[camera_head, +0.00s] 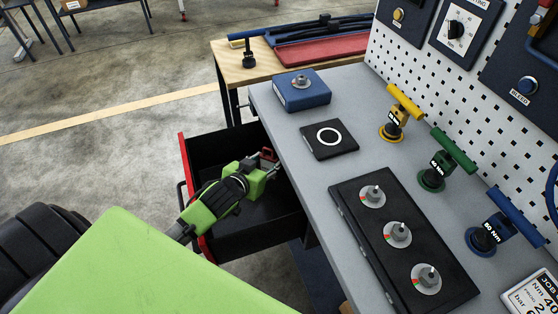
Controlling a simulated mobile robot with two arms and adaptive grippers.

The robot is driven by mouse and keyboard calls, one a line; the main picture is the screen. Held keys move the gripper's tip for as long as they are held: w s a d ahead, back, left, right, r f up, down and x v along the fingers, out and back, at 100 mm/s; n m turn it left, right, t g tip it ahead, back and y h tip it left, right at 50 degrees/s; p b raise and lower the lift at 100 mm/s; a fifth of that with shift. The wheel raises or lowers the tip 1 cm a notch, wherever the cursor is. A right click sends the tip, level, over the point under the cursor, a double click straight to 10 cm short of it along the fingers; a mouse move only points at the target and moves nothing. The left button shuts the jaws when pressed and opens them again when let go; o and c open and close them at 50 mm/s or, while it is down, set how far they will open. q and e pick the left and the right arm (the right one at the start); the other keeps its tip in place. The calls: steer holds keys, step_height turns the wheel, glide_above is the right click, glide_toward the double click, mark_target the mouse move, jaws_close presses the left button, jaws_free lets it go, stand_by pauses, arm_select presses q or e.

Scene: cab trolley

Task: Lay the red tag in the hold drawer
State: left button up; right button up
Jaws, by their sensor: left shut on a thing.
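An open drawer (201,157) with a red front and black inside sticks out from under the left side of the grey workbench. I take it to be the hold drawer; no label on it is readable. My left gripper (270,161), on a green arm, is over the drawer. It is shut on a small red thing (268,153) at its fingertips, which looks like the red tag. The gripper hides most of the tag and part of the drawer floor. My right gripper does not show.
The grey workbench (312,178) edge is just right of my gripper. On it are a blue box (302,91), a black pad with a white ring (329,139), a black case with three dials (345,213), and yellow, green and blue torque tools (486,237). A pegboard stands behind.

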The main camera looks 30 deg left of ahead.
mark_target(275, 160)
arm_select(q)
steer(key=shift+w+d+r, duration=0.15)
steer(key=shift+w+d, duration=0.9)
steer(key=shift+w, duration=0.2)
steer(key=shift+w+d+f, duration=0.15)
steer(key=shift+f, duration=0.2)
steer(key=shift+w+d+f, duration=0.1)
steer(key=shift+f, duration=0.25)
steer(key=shift+f, duration=0.1)
steer(key=shift+f, duration=0.5)
steer(key=o, duration=1.1)
